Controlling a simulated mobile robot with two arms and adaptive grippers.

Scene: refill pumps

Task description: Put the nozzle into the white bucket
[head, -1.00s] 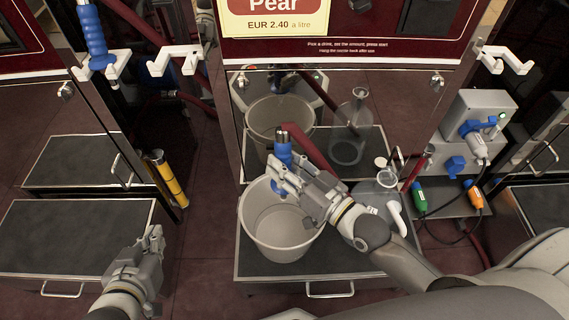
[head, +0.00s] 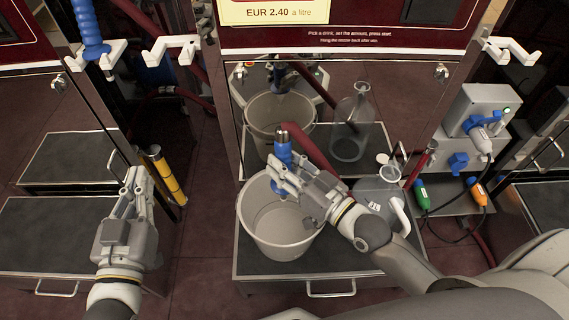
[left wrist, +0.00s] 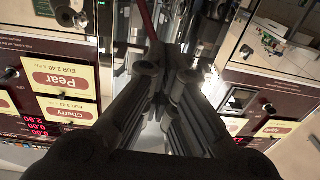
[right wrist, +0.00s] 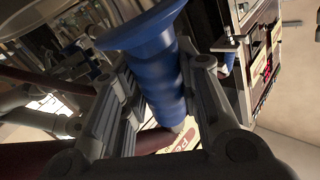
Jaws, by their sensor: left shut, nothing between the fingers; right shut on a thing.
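The white bucket (head: 262,248) stands upright on the platform in front of the pear pump. My right gripper (head: 284,182) is shut on the blue nozzle (head: 283,153) over the bucket's back part; a dark red hose runs from the nozzle's upper end. The nozzle's blue grip (right wrist: 160,70) lies between the right fingers (right wrist: 165,95) in the right wrist view. Its lower end appears over the bucket opening; exact depth is unclear. My left gripper (head: 133,180) is shut and empty, left of the bucket and apart from it, and its fingers (left wrist: 168,75) show together in the left wrist view.
A clear jug (head: 378,193) with a pale handle stands right of the bucket. A white hook (head: 172,48) is on the pump's left edge. A yellow cylinder (head: 165,177) stands near my left gripper. Grey boxes with cables (head: 472,125) are at right.

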